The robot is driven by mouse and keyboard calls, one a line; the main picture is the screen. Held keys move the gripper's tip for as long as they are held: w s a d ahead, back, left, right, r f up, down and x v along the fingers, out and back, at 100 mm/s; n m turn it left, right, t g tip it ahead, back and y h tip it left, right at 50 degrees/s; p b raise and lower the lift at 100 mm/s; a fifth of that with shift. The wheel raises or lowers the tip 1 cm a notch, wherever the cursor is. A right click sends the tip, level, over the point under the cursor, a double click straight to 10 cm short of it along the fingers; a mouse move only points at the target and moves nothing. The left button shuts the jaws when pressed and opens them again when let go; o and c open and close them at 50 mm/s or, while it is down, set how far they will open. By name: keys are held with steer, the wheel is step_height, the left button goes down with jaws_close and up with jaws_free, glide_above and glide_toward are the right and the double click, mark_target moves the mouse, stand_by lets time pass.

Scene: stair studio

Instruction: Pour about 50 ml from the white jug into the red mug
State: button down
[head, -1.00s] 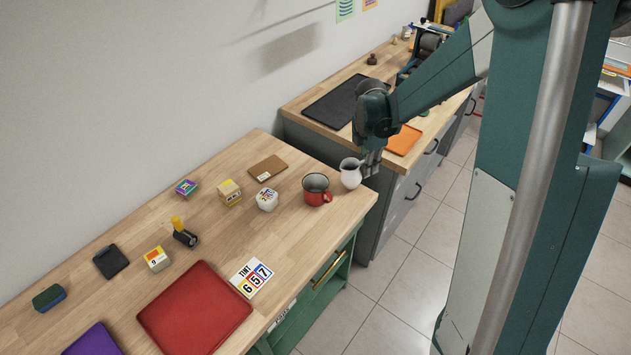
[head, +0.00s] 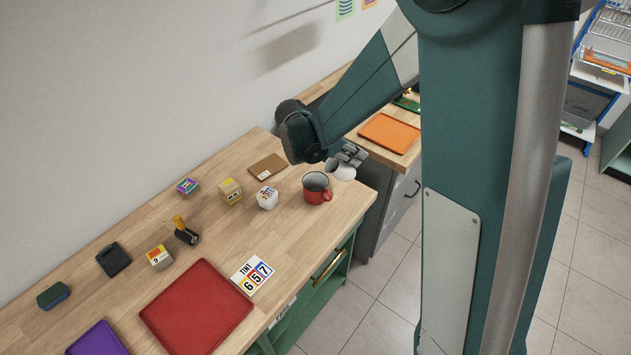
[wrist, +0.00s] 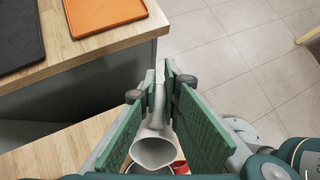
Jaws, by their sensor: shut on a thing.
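The white jug (head: 341,172) is held by my gripper (head: 350,156) and tips toward the red mug. It is above and just right of the mug in the head view. The red mug (head: 316,192) stands upright near the right end of the wooden table, its dark inside facing up. In the wrist view my gripper (wrist: 160,90) has its green pads on both sides of the jug (wrist: 153,150), whose open mouth faces the camera. Part of the red mug (wrist: 180,165) shows below and behind the jug. I cannot see any liquid stream.

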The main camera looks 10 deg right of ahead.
steer(key=shift+s+a+r+t+h+b, duration=0.1)
steer(key=shift+a+r+t+h+b, duration=0.15)
steer(key=shift+r+h, duration=0.35)
steer(key=shift+s+a+r+t+h+b, duration=0.15)
steer(key=shift+a+r+h, duration=0.15)
steer(key=shift+r+h, duration=0.3)
steer(key=shift+a+r, duration=0.1)
steer(key=shift+a+r+h+b, duration=0.35)
steer(key=shift+r+h, duration=0.15)
steer(key=shift+h, duration=0.3)
steer(key=shift+a+r+t, duration=0.1)
steer(key=shift+r+t, duration=0.05)
steer(key=shift+t, duration=0.15)
steer(key=shift+s+a+r+h, duration=0.1)
steer(key=shift+a+h, duration=0.05)
steer(key=shift+h, duration=0.15)
steer(key=shift+a+r+h+b, duration=0.25)
steer(key=shift+a+h+b, duration=0.05)
steer(key=shift+h+b, duration=0.1)
steer(key=shift+s+a+r+t+h+b, duration=0.15)
steer(key=shift+a+r+h+b, duration=0.1)
steer(key=shift+a+b, duration=0.2)
steer(key=shift+s+a+r+t+h+b, duration=0.15)
steer(key=shift+a+h+b, duration=0.15)
steer(key=shift+a+b, duration=0.15)
steer(key=shift+s+a+r+h+b, duration=0.15)
steer(key=shift+a+h+b, duration=0.1)
steer(key=shift+a+b, duration=0.15)
stand_by(0.6)
